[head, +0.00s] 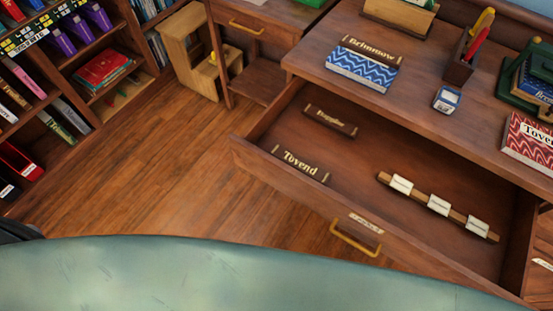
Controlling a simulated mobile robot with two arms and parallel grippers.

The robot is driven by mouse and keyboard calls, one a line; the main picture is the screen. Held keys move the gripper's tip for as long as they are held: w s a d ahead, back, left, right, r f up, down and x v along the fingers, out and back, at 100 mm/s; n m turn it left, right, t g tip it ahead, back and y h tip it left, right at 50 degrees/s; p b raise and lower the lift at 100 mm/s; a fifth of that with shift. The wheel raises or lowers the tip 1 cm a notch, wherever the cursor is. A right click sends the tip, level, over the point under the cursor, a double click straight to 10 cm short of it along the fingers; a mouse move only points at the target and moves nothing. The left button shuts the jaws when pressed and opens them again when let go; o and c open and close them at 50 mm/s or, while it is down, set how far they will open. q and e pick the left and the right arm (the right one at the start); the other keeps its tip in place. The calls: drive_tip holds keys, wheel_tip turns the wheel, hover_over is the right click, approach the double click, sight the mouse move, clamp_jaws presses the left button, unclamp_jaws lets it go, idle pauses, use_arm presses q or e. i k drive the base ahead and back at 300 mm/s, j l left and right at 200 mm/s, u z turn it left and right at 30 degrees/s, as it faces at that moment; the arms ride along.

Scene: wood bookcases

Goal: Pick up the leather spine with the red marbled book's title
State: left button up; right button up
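The red marbled book (528,148) lies on the desk at the right edge of the head view. Its label is cut off by the picture edge and reads "Tove...". A brown leather spine (300,166) with the gold title "Tovend" lies in the open drawer, near its front left corner. A second leather spine (330,121), whose title is too small to read surely, lies farther back in the drawer. A third spine (371,50), titled "Brinnow", is at the back edge of the blue marbled book (362,70). Neither gripper is in view.
The drawer (281,184) is pulled out from the desk (420,75). A wooden strip (460,217) with white tags lies in its right part. A pen box (461,66) and a green press (520,95) stand on the desk. Open floor (170,160) lies left, before a bookcase.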

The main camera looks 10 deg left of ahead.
sight(312, 171)
drive_tip(key=k+l+u, duration=0.3)
drive_tip(key=l+u, duration=0.2)
drive_tip(key=k+l+u, duration=0.45)
